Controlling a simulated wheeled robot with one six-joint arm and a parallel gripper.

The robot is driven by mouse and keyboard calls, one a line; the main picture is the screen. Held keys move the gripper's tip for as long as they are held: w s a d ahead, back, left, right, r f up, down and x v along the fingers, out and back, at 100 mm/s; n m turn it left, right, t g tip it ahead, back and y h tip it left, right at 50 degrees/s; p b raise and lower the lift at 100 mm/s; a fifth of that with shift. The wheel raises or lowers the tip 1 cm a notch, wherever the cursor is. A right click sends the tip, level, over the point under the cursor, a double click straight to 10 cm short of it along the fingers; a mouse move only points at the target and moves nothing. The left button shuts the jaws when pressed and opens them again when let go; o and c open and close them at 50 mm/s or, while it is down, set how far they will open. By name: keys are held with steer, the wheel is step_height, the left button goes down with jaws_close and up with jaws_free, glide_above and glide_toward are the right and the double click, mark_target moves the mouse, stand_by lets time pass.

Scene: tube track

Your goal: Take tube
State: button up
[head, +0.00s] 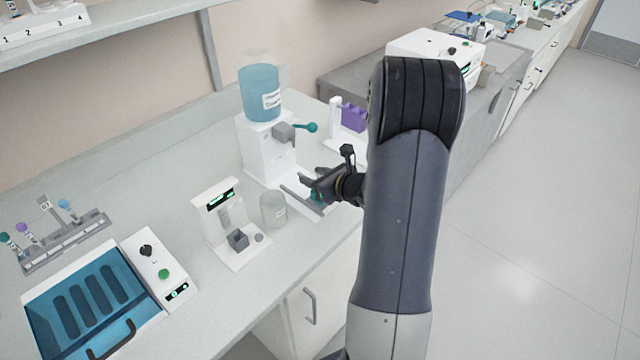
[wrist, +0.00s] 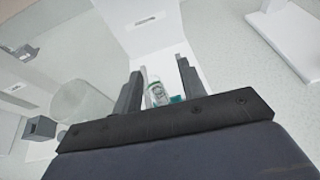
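My gripper (wrist: 160,75) reaches low over the white base of the dispenser; it also shows in the head view (head: 307,190). Its two dark fingers stand apart. A small clear tube (wrist: 157,94) with a printed white label shows between them in the wrist view, nearer the left finger, with a gap on its right. A teal bit (wrist: 178,99) beside it looks like its cap. The gripper bar hides the tube's lower part. A green spot shows between the fingers in the head view, where the tube is mostly hidden. I cannot tell whether a finger touches it.
The dispenser (head: 268,150) with a blue tank stands behind the gripper. A glass beaker (head: 273,210) and a small white device (head: 222,215) stand to its left. A rack (head: 65,243) of capped tubes and a blue-lidded machine (head: 150,265) are far left. A purple holder (head: 353,117) is behind right.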

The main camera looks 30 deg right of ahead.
steer(key=c, duration=0.8)
steer(key=shift+c, duration=0.2)
jaws_close()
steer(key=shift+r, duration=0.75)
step_height(320, 180, up, 6)
steer(key=s+d+b, duration=0.1)
steer(key=s+d, duration=0.1)
steer(key=s, duration=0.6)
steer(key=s+d+b, duration=0.1)
steer(key=s+d, duration=0.1)
steer(key=s, duration=0.7)
steer(key=shift+s+d+f+b, duration=0.2)
steer(key=shift+s+d+b, duration=0.05)
steer(key=shift+d+b, duration=0.15)
